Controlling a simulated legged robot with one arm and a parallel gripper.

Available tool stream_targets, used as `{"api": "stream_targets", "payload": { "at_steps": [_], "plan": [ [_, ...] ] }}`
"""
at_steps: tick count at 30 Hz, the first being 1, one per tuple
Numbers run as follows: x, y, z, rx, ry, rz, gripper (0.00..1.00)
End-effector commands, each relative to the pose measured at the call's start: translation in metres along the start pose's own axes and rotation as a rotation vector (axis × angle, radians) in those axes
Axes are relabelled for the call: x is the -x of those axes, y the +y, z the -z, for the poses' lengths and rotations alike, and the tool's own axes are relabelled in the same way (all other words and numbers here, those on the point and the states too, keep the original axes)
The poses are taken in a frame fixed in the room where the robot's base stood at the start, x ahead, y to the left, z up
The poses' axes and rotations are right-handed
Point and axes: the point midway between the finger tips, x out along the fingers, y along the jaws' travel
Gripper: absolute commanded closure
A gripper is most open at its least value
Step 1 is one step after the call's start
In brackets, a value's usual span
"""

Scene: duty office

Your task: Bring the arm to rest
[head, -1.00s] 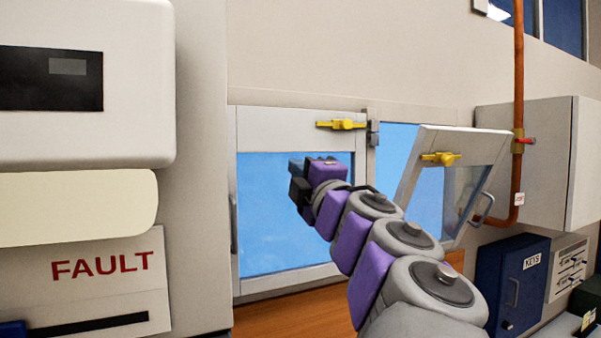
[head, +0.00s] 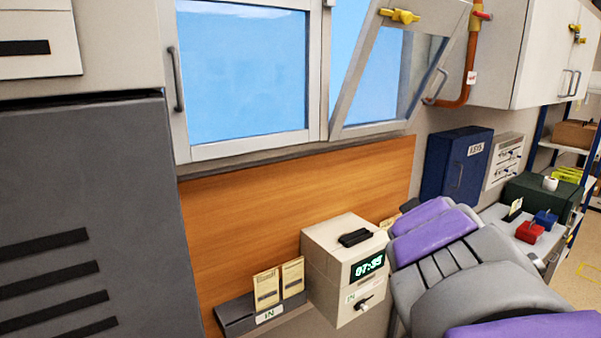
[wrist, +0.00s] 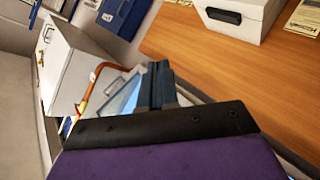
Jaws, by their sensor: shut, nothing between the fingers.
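My gripper (wrist: 155,86) shows in the wrist view, its two dark fingers together and empty. It points toward the wall, with the window and the orange pipe behind it. In the head view my arm (head: 465,265) is folded low at the lower right, its grey and purple links close to the camera. I cannot make out the gripper's fingers there.
A time clock (head: 345,262) stands just left of my arm, beside a card rack (head: 237,316). A blue key cabinet (head: 455,166) hangs beyond the arm. The right window sash (head: 357,72) is tilted open. A grey cabinet (head: 85,190) fills the left.

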Motion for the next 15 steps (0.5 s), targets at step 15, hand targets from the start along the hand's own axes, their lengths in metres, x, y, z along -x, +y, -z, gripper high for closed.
{"api": "stream_targets", "payload": {
  "at_steps": [15],
  "plan": [
    [0.072,-0.201,-0.288,-0.273,-0.769,0.428,1.00]
  ]
}}
